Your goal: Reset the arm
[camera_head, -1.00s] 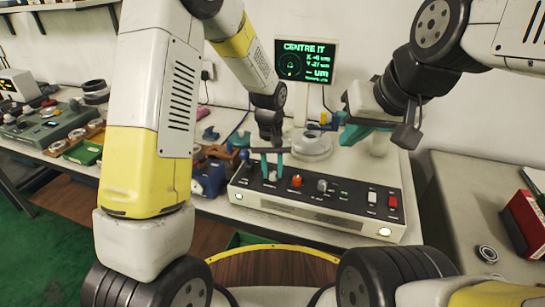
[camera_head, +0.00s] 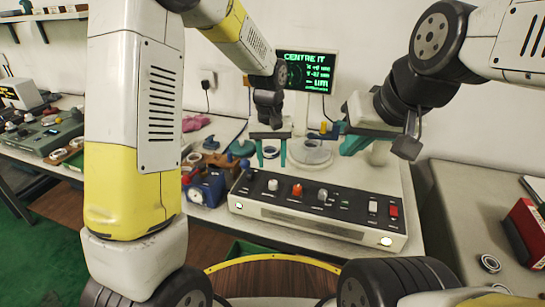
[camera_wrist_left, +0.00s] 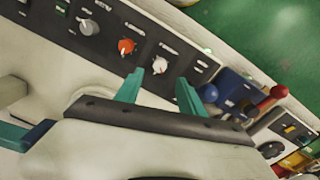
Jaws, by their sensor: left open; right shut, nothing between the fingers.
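My left gripper (camera_head: 270,157) is open and empty in the head view, above the machine's white top, behind the front control panel. In the left wrist view its two teal fingers (camera_wrist_left: 158,88) stand apart, with panel knobs beyond them. My right gripper (camera_head: 345,142) is at the right of the machine, near the round metal stage (camera_head: 311,154). Its teal fingers are together, with nothing visible held. The measuring machine (camera_head: 310,230) has a sloped panel with an orange knob (camera_head: 297,190) and a red switch (camera_head: 393,211). The screen (camera_head: 308,71) reads "CENTRE IT".
A blue device (camera_head: 204,188) stands left of the machine. A bearing ring (camera_head: 490,263) and a red box (camera_head: 525,232) are on the right-hand surface. A grey-green device (camera_head: 42,135) is on the left bench.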

